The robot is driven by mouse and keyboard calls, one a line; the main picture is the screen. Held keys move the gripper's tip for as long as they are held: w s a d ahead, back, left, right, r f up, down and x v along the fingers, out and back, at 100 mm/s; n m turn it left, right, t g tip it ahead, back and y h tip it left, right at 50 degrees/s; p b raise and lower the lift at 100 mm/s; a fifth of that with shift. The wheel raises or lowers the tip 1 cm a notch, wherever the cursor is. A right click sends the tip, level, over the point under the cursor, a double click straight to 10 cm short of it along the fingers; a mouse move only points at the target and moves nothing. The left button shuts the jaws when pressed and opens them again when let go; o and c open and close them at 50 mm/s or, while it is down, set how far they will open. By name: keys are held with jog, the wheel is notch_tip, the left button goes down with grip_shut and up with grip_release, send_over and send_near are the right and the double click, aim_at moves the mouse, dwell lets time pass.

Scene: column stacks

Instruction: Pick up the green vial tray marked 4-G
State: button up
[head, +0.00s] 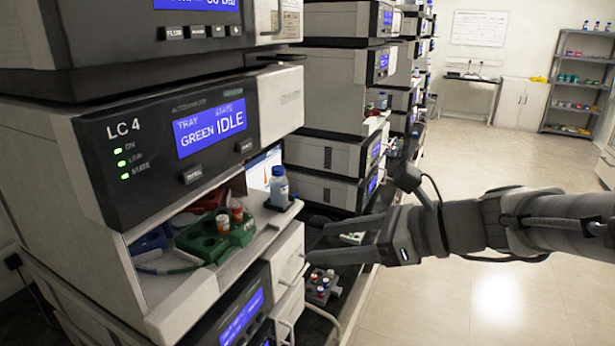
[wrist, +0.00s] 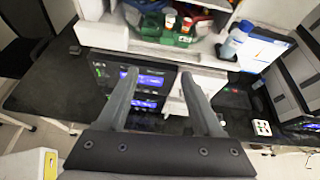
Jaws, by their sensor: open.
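The green vial tray (head: 217,234) sits in the open bay under the LC 4 display, near the bay's front edge. It carries a few orange and white capped vials (head: 237,211). Its marking is too small to read. It also shows in the wrist view (wrist: 165,36) at the top, beyond the fingers. My gripper (head: 309,240) is open and empty, right of the bay and apart from the tray. In the wrist view my gripper's two fingers (wrist: 157,82) point toward the instrument front, below the tray.
A blue-capped bottle (head: 279,187) stands right of the tray on the bay's ledge. A blue tray (head: 150,240) lies left of the green one. A dark rack of vials (head: 322,287) sits below my gripper. The floor (head: 480,190) at right is clear.

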jog(key=m, duration=0.1)
send_near(247, 236)
jog(key=x, duration=0.4)
jog(key=shift+s+f, duration=0.2)
jog(key=shift+f, duration=0.25)
jog(key=shift+t+y, duration=0.3)
jog(key=shift+r+x, duration=0.15)
jog(key=shift+x, duration=1.3)
jog(key=shift+r+x, duration=0.1)
jog(key=shift+x, duration=1.35)
jog(key=shift+w, duration=0.15)
grip_shut()
